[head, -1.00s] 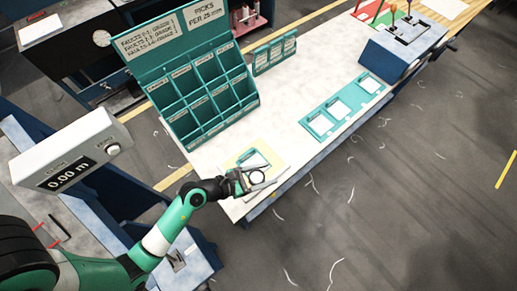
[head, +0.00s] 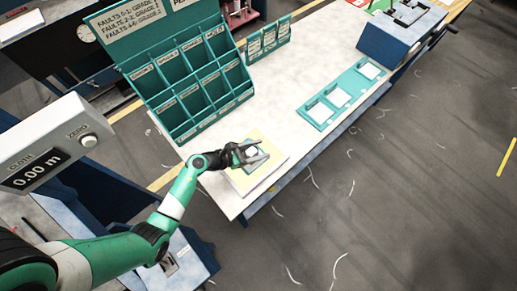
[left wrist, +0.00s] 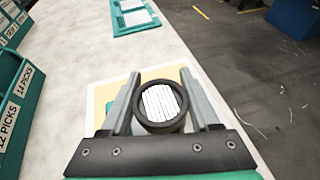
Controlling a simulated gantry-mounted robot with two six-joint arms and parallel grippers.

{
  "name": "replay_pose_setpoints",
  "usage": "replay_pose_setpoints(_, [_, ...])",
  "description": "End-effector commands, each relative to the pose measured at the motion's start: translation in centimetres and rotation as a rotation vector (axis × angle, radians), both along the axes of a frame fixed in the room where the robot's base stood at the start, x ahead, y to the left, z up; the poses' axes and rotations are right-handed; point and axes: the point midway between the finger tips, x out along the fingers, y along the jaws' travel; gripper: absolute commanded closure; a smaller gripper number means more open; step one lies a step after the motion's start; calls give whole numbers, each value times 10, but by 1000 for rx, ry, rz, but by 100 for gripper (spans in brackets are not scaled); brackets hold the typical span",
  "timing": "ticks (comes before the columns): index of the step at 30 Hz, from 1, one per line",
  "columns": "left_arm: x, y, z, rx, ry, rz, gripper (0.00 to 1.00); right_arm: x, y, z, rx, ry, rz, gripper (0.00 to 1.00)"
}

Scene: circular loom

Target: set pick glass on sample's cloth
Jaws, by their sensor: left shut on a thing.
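The pick glass (left wrist: 160,104), a round dark-rimmed lens showing white with fine dark lines, sits between the fingers of my left gripper (left wrist: 160,95) in the left wrist view. My left gripper (head: 252,153) is shut on it over the pale yellow sheet (head: 267,167) at the near end of the white table. The gripper covers much of what lies on that sheet, so the sample's cloth is mostly hidden. I cannot tell whether the pick glass touches it. My right gripper is not in view.
A teal compartment rack (head: 190,75) stands behind on the table (head: 280,110). A teal tray with white cards (head: 338,97) lies to the right, with a blue box (head: 400,32) beyond. The cloth counter (head: 45,155) stands at left. The table middle is clear.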

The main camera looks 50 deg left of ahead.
Motion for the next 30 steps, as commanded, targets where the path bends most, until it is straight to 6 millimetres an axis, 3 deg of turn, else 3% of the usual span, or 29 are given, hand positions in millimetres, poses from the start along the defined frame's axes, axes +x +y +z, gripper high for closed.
replay_pose_setpoints(7, [0, 0, -3, 0, 0, 0, 94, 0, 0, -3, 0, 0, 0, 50])
replay_pose_setpoints(8, [0, 0, -2, 0, 0, 0, 34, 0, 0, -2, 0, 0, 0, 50])
replay_pose_setpoints(12, [0, 0, -2, 0, 0, 0, 9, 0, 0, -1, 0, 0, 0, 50])
replay_pose_setpoints(23, [0, 0, 4, 1, 0, 1, 8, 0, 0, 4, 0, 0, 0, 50])
replay_pose_setpoints(30, [-41, 14, 21, 1, 0, 7, 8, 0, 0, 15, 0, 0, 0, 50])
